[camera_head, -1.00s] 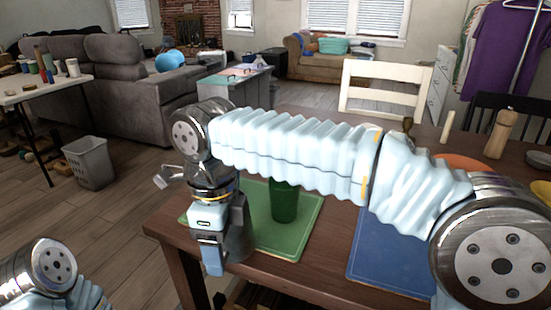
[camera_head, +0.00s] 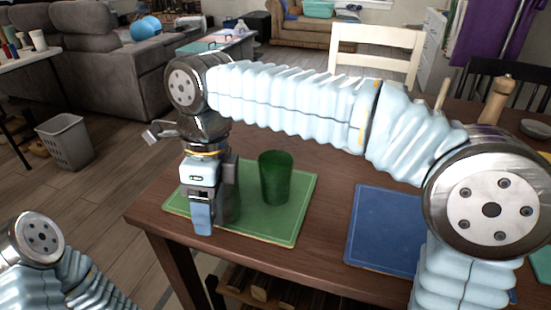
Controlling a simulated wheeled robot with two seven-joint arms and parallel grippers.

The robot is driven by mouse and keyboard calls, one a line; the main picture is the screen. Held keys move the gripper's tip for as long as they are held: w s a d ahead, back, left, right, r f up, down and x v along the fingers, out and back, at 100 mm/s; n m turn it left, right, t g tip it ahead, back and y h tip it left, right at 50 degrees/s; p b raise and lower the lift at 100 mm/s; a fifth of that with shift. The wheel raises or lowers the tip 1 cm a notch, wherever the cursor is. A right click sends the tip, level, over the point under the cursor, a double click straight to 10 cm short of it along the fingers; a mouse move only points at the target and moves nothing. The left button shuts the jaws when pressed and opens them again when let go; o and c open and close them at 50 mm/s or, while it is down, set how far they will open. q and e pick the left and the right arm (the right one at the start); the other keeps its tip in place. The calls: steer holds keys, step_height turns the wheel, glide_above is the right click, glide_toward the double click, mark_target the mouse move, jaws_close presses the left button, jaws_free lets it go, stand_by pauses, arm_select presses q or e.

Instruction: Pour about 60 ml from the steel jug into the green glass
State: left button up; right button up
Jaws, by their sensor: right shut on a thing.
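My right gripper (camera_head: 205,208) reaches down over the left part of the green mat and is shut on the steel jug (camera_head: 230,195). The jug is a grey metal vessel, mostly hidden behind the gripper. It looks upright; whether its base touches the mat is unclear. The green glass (camera_head: 276,178) stands upright on the green mat (camera_head: 275,228), to the right of the jug and apart from it. Its contents cannot be seen. My left gripper is out of view; only part of my left arm shows at the lower left.
A blue mat (camera_head: 385,225) lies to the right on the wooden table (camera_head: 325,190). My right arm spans above the table's back. A wooden pepper mill (camera_head: 497,100) stands at the far right. A white chair (camera_head: 375,60) is behind the table, a bin (camera_head: 66,142) on the floor at left.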

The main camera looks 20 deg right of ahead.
steer(key=w+d+r+g+y+b, duration=0.1)
steer(key=d+r+g+y+b, duration=0.1)
steer(key=d+r+y+b, duration=0.4)
step_height(320, 180, up, 3)
steer(key=y+b, duration=0.1)
steer(key=y, duration=0.6)
steer(key=shift+w+d+g+y, duration=0.15)
steer(key=shift+d+g+y, duration=0.15)
steer(key=shift+d+g, duration=0.1)
stand_by(0.5)
steer(key=shift+d+r, duration=0.15)
steer(key=shift+w+d+r+n+y, duration=0.1)
steer(key=shift+d+r+n+y, duration=0.05)
steer(key=shift+d+n+y, duration=0.3)
steer(key=shift+a, duration=0.1)
